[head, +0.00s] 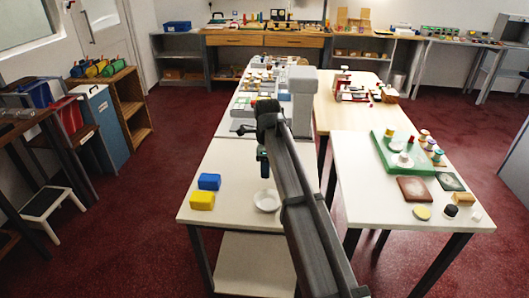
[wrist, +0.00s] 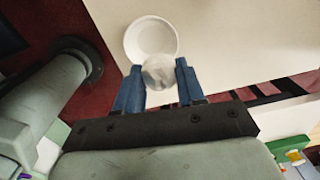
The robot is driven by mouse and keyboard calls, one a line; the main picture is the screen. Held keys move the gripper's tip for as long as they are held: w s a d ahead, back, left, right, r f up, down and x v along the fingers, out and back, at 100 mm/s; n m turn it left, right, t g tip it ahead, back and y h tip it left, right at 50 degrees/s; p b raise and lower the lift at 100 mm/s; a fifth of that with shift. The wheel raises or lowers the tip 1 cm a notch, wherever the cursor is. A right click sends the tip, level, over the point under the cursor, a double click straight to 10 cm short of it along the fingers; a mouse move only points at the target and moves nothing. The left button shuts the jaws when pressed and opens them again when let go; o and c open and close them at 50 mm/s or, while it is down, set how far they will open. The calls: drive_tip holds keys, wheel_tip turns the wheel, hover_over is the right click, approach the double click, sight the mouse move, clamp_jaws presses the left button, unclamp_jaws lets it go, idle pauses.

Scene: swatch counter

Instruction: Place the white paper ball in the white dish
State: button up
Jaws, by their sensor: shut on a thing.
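The white paper ball (wrist: 158,73) is a crumpled, pale ball held between the blue fingertips of my gripper (wrist: 159,67) in the wrist view. The white dish (wrist: 148,28) is round and shallow, and the ball overlaps its near rim in that view. In the head view, my gripper (head: 263,163) hangs above the white table, a little beyond the dish (head: 267,201). The ball cannot be made out in the head view. The dish looks empty where its inside shows.
A blue block (head: 209,181) and a yellow block (head: 201,201) stand left of the dish on the white table (head: 232,212). The table's front edge is near the dish. A right-hand table holds a green tray (head: 384,148) and several small things.

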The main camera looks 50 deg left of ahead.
drive_tip(key=shift+s+d+f, duration=0.15)
drive_tip(key=shift+s+d, duration=0.25)
drive_tip(key=shift+d, duration=0.35)
drive_tip(key=shift+f+n, duration=0.15)
drive_tip(key=shift+n, duration=0.45)
approach(268, 204)
drive_tip(key=shift+a+f, duration=0.2)
drive_tip(key=shift+f, duration=2.55)
drive_tip(key=o, duration=1.1)
drive_tip(key=shift+r, duration=3.5)
